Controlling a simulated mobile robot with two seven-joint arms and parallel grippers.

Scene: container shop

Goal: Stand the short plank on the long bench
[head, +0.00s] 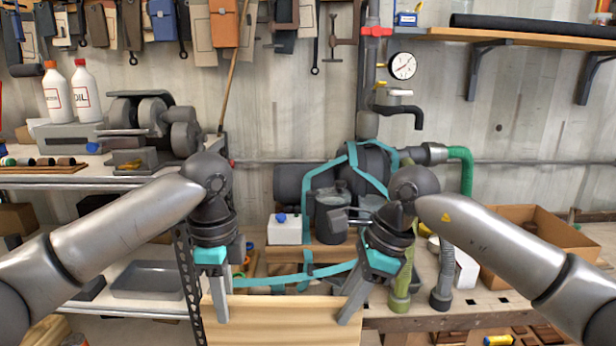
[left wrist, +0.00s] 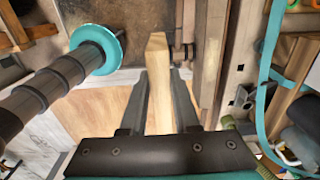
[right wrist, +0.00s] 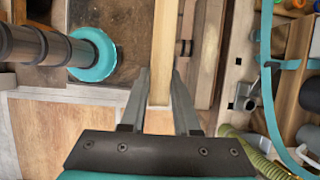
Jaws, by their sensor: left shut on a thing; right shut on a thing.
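The short plank (head: 285,322), pale wood, is held up broadside at the bottom centre of the head view, its lower part cut off by the frame. My left gripper (head: 220,308) is shut on its left end, and my right gripper (head: 350,312) is shut on its right end. The plank's edge lies between the fingers in the left wrist view (left wrist: 157,85) and the right wrist view (right wrist: 163,60). The long bench (head: 440,321), with a wooden front edge, extends behind the plank and to the right. I cannot tell whether the plank touches it.
A tank (head: 364,165) with teal straps, a white box (head: 285,229) and a green hose (head: 401,285) crowd the bench behind the plank. A cardboard box (head: 530,240) is at the right. A shelf unit (head: 150,300) with a grey tray stands at the left.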

